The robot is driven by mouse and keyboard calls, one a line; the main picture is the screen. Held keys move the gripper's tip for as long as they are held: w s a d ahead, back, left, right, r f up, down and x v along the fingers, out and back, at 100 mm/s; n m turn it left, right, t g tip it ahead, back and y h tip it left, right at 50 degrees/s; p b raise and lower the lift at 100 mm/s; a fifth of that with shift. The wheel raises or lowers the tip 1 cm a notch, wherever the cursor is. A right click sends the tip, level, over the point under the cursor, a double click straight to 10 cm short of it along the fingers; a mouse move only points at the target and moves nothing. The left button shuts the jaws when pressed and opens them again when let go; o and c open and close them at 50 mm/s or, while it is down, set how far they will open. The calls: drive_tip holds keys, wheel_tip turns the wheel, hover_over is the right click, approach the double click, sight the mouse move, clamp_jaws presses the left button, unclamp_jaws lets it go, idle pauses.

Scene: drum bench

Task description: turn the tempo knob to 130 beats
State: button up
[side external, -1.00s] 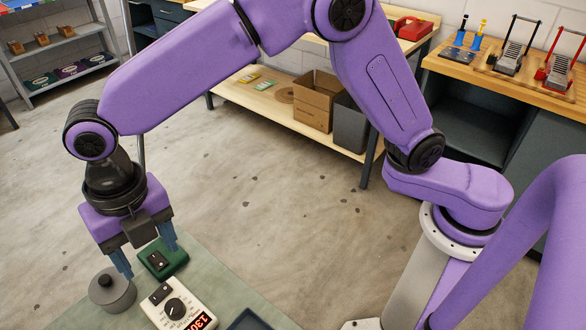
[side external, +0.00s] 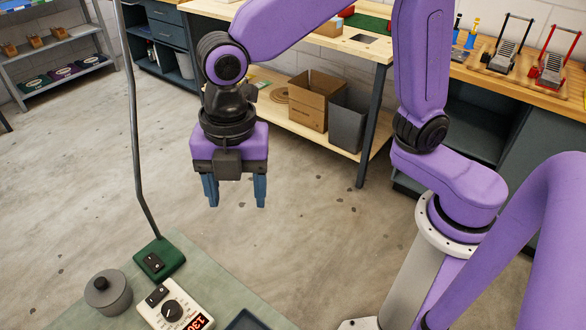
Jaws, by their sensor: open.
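The white tempo box (side external: 184,311) sits on the green-grey bench top at the bottom of the side view. Its dark round tempo knob (side external: 172,311) is on the top face, with printed marks around it. A red lit display beside the knob reads 130, partly cut by the frame edge. A small black switch (side external: 158,295) is at the box's far corner. My gripper (side external: 237,206) is open and empty, fingers pointing down, well above and to the right of the box, touching nothing.
A grey lidded pot (side external: 108,293) stands left of the box. A green lamp base (side external: 159,259) with a tall bent pole stands behind it. A dark tray (side external: 246,321) lies to the right. The air around my gripper is clear.

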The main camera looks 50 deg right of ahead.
drive_tip(key=s+d+m, duration=0.4)
drive_tip(key=d, duration=0.4)
drive_tip(key=shift+d+f+m, duration=0.15)
drive_tip(key=shift+d+m, duration=0.1)
drive_tip(key=shift+m, duration=0.15)
drive_tip(key=s+d+f+m, duration=0.1)
drive_tip(key=s+d+m, duration=0.3)
drive_tip(key=d, duration=0.3)
drive_tip(key=s+d+f+m, duration=0.1)
drive_tip(key=s+d+m, duration=0.3)
drive_tip(key=d, duration=0.3)
drive_tip(key=shift+s+f, duration=0.3)
